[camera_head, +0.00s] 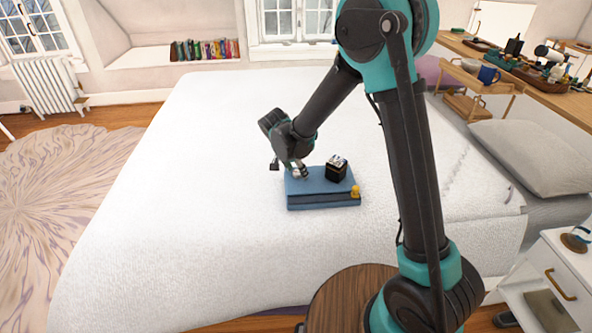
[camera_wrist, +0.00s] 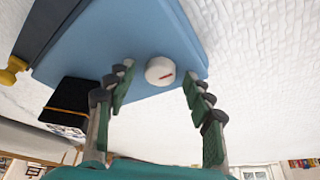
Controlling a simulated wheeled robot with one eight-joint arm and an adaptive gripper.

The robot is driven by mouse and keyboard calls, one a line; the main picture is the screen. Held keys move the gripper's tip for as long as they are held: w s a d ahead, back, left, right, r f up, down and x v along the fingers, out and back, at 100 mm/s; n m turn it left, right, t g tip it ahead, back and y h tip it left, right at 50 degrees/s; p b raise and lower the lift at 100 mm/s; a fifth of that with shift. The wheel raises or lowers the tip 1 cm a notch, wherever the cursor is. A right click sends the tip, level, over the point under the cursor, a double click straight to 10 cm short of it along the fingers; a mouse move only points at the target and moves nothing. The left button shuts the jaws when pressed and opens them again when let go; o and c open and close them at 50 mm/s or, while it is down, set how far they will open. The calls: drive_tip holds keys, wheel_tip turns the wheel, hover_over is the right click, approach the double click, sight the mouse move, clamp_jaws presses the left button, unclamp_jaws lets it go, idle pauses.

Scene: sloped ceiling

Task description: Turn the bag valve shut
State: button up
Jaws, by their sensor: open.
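A flat blue bag (camera_head: 318,188) lies on the white bed; it also fills the top of the wrist view (camera_wrist: 115,40). Its valve, a round white cap (camera_wrist: 160,70) with a short red mark, sits near one edge. The mark runs almost level in the wrist view, slightly tilted. My gripper (camera_wrist: 157,82) is open, with one finger on each side of the cap in that view. I see gaps between fingers and cap, and cannot tell how high the fingertips are above the bag. In the head view my gripper (camera_head: 288,170) is over the bag's left end, largely hiding the valve.
A dark box (camera_head: 337,168) with a light, patterned top stands on the bag, close to one finger in the wrist view (camera_wrist: 72,105). A yellow knob (camera_head: 355,192) is at the bag's right corner. The bed (camera_head: 200,150) around the bag is clear.

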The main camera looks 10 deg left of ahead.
drive_tip(key=shift+r, duration=0.1)
drive_tip(key=v, duration=1.2)
